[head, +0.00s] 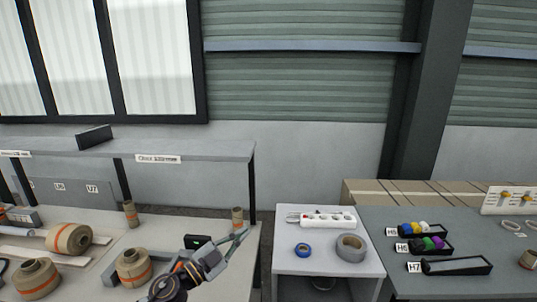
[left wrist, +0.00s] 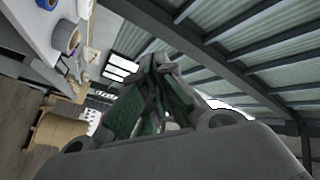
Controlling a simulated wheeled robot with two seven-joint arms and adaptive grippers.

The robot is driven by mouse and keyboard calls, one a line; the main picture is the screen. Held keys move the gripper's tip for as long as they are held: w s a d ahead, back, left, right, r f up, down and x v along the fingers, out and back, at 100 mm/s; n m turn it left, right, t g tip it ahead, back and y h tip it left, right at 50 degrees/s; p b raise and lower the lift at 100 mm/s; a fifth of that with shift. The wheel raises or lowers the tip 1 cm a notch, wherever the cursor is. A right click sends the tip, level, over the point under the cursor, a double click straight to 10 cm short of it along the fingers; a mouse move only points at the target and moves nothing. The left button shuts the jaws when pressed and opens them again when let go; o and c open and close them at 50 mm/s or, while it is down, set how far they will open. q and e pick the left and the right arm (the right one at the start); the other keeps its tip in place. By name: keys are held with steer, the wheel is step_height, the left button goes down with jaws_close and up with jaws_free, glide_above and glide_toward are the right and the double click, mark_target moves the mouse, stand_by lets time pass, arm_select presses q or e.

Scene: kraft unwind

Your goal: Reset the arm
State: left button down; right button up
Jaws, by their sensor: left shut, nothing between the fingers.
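My left gripper (head: 240,234) is raised at the right end of the left bench in the head view, with its arm coming up from the bottom edge. Its fingers are together and hold nothing. In the left wrist view the same gripper (left wrist: 160,62) shows its grey and green fingers meeting at the tips, pointing toward the wall and ceiling. My right gripper is in neither view.
Several kraft rolls (head: 70,239) stand or lie on the left bench (head: 95,266) under a grey shelf (head: 205,150). A white table (head: 325,263) holds a power strip (head: 328,219), blue tape (head: 303,250) and grey tape (head: 351,247). Labelled trays (head: 456,266) sit on the right table.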

arm_select(q)
steer(key=s+a+f+n+y, duration=0.2)
steer(key=a+f+n+y, duration=0.3)
steer(key=a+n+y, duration=0.25)
steer(key=s+a+f+n+y, duration=0.3)
steer(key=a+f+n+y, duration=0.3)
steer(key=n+y, duration=0.15)
steer(key=s+f+g+h, duration=0.1)
steer(key=s+f+g, duration=0.55)
steer(key=s, duration=0.45)
steer(key=s+f+g, duration=0.5)
steer(key=s+f, duration=0.3)
steer(key=s, duration=0.3)
steer(key=s+f+b, duration=0.1)
steer(key=s+f, duration=0.1)
steer(key=f, duration=1.5)
steer(key=s+f, duration=0.2)
steer(key=f, duration=1.5)
steer(key=s+a+f+g, duration=0.1)
steer(key=s+a+f, duration=0.1)
steer(key=s+f, duration=0.7)
steer(key=s+a+f+g+b, duration=0.1)
steer(key=s+a+f, duration=0.1)
steer(key=s+f, duration=0.8)
steer(key=shift+s+a+f, duration=0.25)
steer(key=shift+s+f, duration=0.05)
steer(key=shift+s, duration=0.95)
